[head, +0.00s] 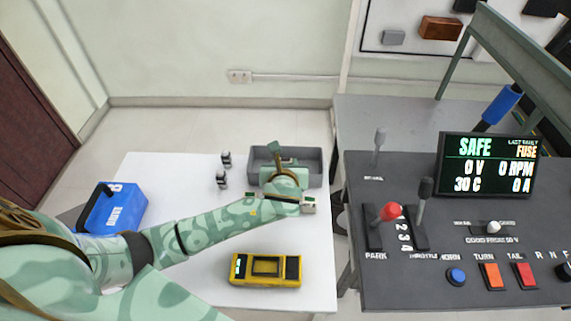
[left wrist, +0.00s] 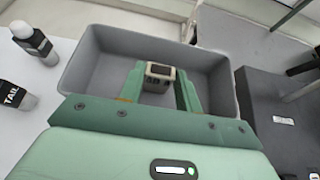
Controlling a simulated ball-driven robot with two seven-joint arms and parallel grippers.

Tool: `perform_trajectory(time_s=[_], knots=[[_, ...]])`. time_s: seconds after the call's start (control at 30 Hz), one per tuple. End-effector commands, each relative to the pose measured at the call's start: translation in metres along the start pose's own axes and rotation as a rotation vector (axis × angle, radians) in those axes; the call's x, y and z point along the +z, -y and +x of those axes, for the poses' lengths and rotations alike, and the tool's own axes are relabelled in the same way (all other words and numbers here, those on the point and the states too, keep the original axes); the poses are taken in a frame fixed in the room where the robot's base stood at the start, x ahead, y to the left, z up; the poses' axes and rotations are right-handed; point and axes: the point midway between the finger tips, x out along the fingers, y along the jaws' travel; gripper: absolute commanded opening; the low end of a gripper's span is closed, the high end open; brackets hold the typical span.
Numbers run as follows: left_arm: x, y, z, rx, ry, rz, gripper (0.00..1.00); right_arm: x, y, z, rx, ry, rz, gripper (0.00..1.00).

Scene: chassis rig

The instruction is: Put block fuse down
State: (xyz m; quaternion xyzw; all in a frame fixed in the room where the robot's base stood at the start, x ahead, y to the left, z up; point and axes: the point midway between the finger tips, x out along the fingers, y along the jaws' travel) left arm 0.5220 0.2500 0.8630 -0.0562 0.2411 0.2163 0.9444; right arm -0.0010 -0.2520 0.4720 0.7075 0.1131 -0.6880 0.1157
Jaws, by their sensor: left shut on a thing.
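The block fuse (left wrist: 159,74) is a small beige block with a dark face, held between the two green fingers of my left gripper (left wrist: 160,82) in the left wrist view. The gripper is shut on it. The fuse and fingertips are over the inside of a grey open tray (left wrist: 88,62); I cannot tell whether the fuse touches the tray floor. In the head view my left gripper (head: 275,158) reaches over the tray (head: 313,160) at the table's back right, and the fuse is hidden there. My right gripper is not in view.
A blue case (head: 113,208) is at the left and a yellow meter (head: 265,270) at the front. The grey control console (head: 400,280) stands close on the right.

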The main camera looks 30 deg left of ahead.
Motion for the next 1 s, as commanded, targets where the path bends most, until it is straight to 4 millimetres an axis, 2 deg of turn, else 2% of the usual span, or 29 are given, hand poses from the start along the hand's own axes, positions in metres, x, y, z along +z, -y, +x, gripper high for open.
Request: perform_trajectory(time_s=[0.03,0.1,0.37,0.47,0.57,0.8,1.0], knots=[[-0.001,0.0,0.0,0.0,-0.001,0.0,0.39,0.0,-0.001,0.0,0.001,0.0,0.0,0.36],[-0.001,0.0,0.0,0.0,0.0,0.0,0.55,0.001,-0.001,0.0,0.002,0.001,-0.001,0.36],[0.0,0.0,0.0,0.0,0.0,0.0,0.55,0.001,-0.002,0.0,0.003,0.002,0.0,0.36],[0.002,0.001,-0.006,-0.001,0.0,0.0,0.55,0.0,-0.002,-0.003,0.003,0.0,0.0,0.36],[0.003,0.001,-0.023,-0.003,-0.001,-0.001,0.55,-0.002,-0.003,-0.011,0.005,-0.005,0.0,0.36],[0.004,0.001,-0.081,-0.003,0.0,-0.001,0.55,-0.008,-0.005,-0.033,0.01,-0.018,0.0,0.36],[0.003,0.0,-0.113,0.0,0.0,-0.001,0.55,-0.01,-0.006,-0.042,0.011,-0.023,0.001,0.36]])
